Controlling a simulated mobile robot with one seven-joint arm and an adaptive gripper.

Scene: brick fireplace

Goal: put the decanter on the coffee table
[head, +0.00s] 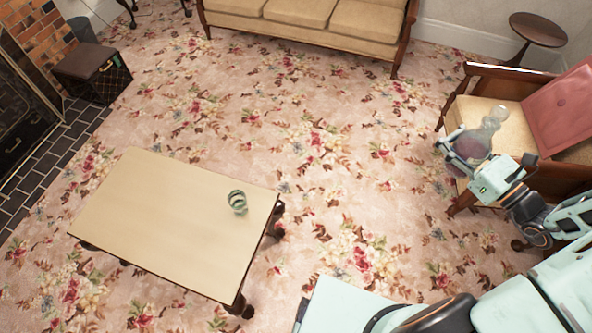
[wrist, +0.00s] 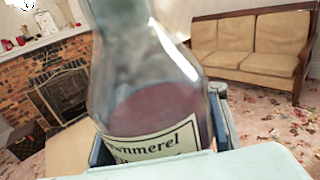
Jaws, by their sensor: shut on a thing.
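The decanter (head: 474,140) is clear glass with a dark reddish liquid in its lower part. It is in my gripper (head: 462,158), in front of the armchair at the right of the head view. In the wrist view the decanter (wrist: 150,90) fills the middle, with a pale printed label, and the gripper's fingers (wrist: 160,135) are on either side of it. The gripper is shut on it. The coffee table (head: 150,215) has a plain light top and stands at the lower left of the head view, well apart from my gripper.
A small green ringed item (head: 237,201) sits near the coffee table's right edge; the rest of the top is clear. A wooden armchair (head: 500,115) with a red cushion (head: 565,105) is behind my gripper. A sofa (head: 310,18) stands at the back. Open flowered carpet lies between.

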